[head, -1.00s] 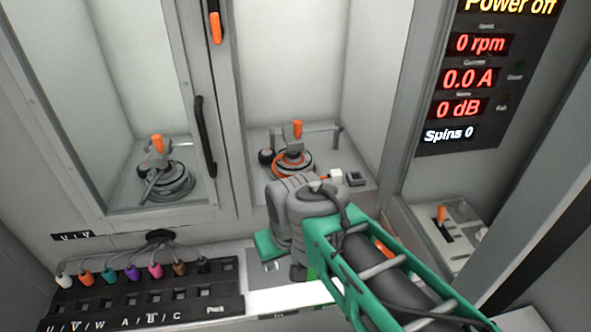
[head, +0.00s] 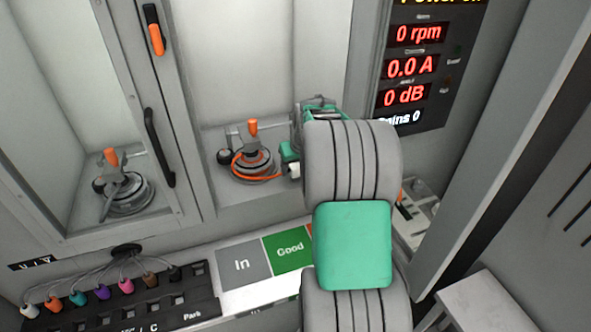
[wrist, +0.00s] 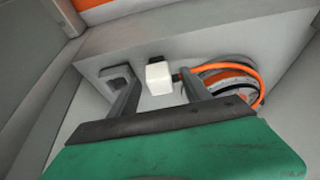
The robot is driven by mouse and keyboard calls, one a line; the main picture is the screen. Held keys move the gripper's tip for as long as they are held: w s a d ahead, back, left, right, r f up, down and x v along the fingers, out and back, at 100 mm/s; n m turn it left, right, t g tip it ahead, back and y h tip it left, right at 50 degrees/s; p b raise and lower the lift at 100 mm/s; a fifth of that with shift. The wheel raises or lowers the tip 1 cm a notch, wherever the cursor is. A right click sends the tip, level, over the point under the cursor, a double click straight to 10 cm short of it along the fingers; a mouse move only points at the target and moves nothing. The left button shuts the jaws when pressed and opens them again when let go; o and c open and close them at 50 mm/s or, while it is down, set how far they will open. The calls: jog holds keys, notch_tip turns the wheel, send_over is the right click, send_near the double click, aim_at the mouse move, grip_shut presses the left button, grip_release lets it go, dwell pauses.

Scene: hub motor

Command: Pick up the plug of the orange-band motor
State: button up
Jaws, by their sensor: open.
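The orange-band motor (head: 250,163) sits on the ledge of the right bay, with an orange cable looped round it. In the wrist view its orange cable (wrist: 240,67) and part of its round body show at the right. The white plug (wrist: 159,78) is at the cable's end; it also shows in the head view (head: 293,170), partly hidden by my gripper. My gripper (wrist: 158,73) is open, one finger on each side of the plug in the wrist view. The plug looks unheld; whether the fingertips reach down around it I cannot tell.
A grey socket block (wrist: 115,80) stands close to the left finger in the wrist view. Another motor (head: 125,190) stands in the left bay behind a framed door with a black handle (head: 160,147). A rack of coloured plugs (head: 120,308) and a sign panel (head: 243,267) lie in front.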

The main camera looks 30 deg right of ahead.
jog(key=shift+w+f, duration=0.2)
jog(key=shift+f, duration=0.1)
jog(key=shift+c, duration=0.6)
grip_shut()
